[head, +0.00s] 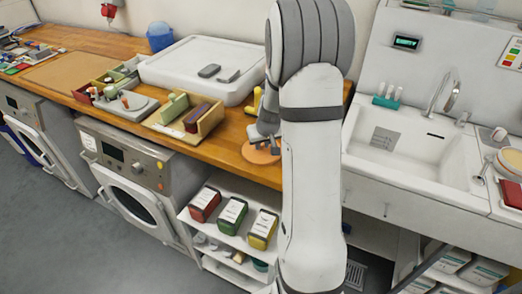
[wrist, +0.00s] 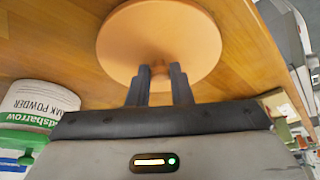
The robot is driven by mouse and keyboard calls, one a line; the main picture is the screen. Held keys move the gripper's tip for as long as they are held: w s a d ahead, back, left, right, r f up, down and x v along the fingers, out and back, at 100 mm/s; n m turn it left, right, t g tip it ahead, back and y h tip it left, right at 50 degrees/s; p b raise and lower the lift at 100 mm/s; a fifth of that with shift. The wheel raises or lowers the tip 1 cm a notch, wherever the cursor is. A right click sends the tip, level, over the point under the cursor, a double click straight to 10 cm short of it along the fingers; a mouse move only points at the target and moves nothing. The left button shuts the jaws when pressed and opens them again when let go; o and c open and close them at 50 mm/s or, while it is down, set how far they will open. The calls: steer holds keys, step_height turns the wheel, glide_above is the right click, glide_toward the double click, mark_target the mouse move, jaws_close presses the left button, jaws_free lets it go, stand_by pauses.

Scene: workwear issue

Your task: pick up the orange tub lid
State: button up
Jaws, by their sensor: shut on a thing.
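The orange tub lid (wrist: 158,30) is a flat round disc with a small knob, filling the top middle of the wrist view. My gripper (wrist: 160,72) is shut on the knob, one dark finger on each side. In the head view the lid (head: 262,155) shows at the wooden counter's front part, beneath my gripper (head: 262,141). My arm hides its right side. Whether the lid touches the counter or is just above it, I cannot tell.
The wooden counter (head: 235,140) holds a divided wooden box (head: 205,127) and a large white tray (head: 192,62) to the left. A white sink (head: 410,140) lies right of my arm. A labelled tub (wrist: 38,102) stands at left in the wrist view.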

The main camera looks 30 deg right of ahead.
jaws_close()
